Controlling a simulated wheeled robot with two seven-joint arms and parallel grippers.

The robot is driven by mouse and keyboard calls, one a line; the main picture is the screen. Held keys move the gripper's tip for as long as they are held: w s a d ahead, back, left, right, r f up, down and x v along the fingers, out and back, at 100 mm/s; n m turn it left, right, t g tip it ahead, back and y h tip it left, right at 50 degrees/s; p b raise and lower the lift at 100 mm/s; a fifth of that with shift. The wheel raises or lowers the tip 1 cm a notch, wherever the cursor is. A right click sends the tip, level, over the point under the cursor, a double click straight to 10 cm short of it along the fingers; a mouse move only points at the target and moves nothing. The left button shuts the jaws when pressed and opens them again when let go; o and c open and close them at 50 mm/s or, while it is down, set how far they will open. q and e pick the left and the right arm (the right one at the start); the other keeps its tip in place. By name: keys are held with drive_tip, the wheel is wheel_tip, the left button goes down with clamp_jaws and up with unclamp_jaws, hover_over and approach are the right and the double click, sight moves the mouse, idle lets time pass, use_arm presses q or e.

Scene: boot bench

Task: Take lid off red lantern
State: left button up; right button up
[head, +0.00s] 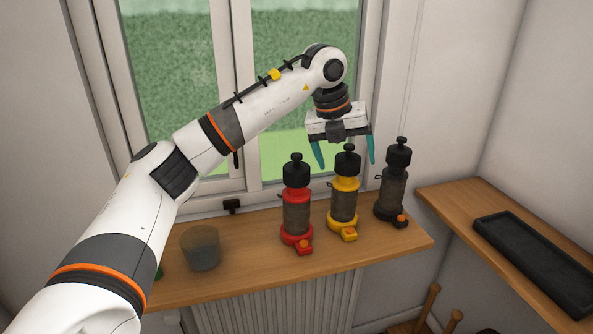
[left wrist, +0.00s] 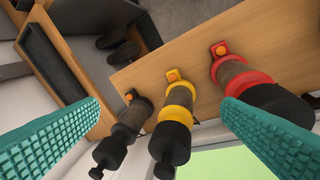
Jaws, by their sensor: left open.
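The red lantern (head: 296,233) stands upright on the wooden sill, with its black knobbed lid (head: 296,173) on top. It also shows at the right of the left wrist view (left wrist: 229,70), its lid partly behind a finger. The yellow lantern (head: 343,210) stands to its right, and a black lantern (head: 390,196) further right; both wear black lids. My left gripper (head: 346,161) is open and empty, its teal fingers at the height of the lids. In the head view it lines up with the yellow lantern's lid, right of the red one. No contact is visible.
A grey see-through cup (head: 201,247) stands on the sill (head: 262,226) left of the lanterns. A window is behind. A black tray (head: 535,262) lies on the right-hand shelf (head: 452,203). Dark boots (left wrist: 115,47) show below in the left wrist view.

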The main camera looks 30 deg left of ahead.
sight(296, 154)
use_arm(q)
drive_tip(key=s+a+r+n+y, duration=0.35)
drive_tip(key=a+r, duration=0.25)
drive_tip(key=a, duration=0.4)
drive_tip(key=shift+g, duration=0.4)
drive_tip(key=x, duration=0.2)
drive_tip(key=p+x, duration=0.1)
drive_tip(key=x, duration=0.1)
drive_tip(key=p+x, duration=0.1)
drive_tip(key=x, duration=0.1)
drive_tip(key=shift+w, duration=0.35)
drive_tip(key=p+x, duration=0.2)
drive_tip(key=x, duration=0.2)
drive_tip(key=shift+w+a+f, duration=0.1)
drive_tip(key=shift+f, duration=0.15)
drive_tip(key=shift+w+a+f, duration=0.1)
drive_tip(key=shift+f, duration=0.4)
drive_tip(key=c, duration=1)
